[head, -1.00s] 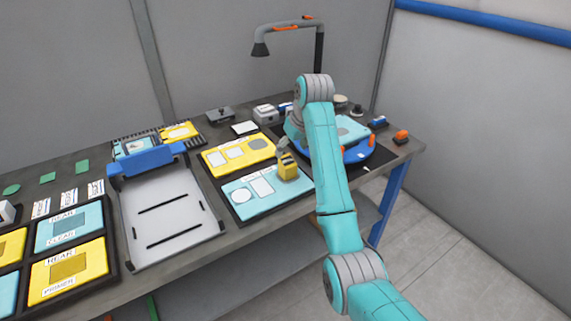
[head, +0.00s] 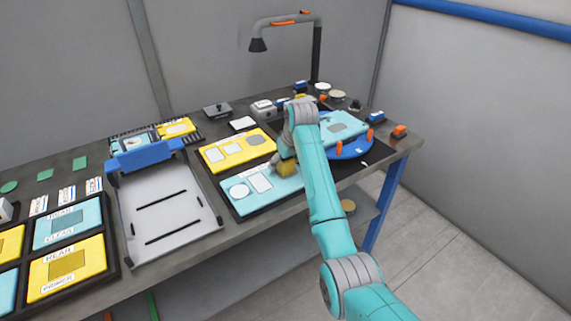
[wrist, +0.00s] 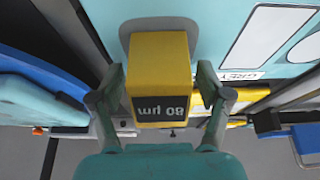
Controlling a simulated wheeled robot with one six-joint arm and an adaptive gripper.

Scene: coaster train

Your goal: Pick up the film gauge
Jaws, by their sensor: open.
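The film gauge (wrist: 160,55) is a yellow block with a dark face marked "80 µm", upside down in the wrist view. It stands on a light blue panel (wrist: 215,30) and sits between the two fingers of my gripper (wrist: 160,76). The fingers are open on either side of it; whether they touch it I cannot tell. In the head view the gauge (head: 287,169) shows at the right end of the light blue panel (head: 252,195), partly covered by my arm.
A yellow panel (head: 237,150) lies behind the light blue one. A blue turntable (head: 352,150) with a light blue plate is to the right. A white tray frame (head: 170,210) is to the left. A lamp (head: 318,50) stands at the back.

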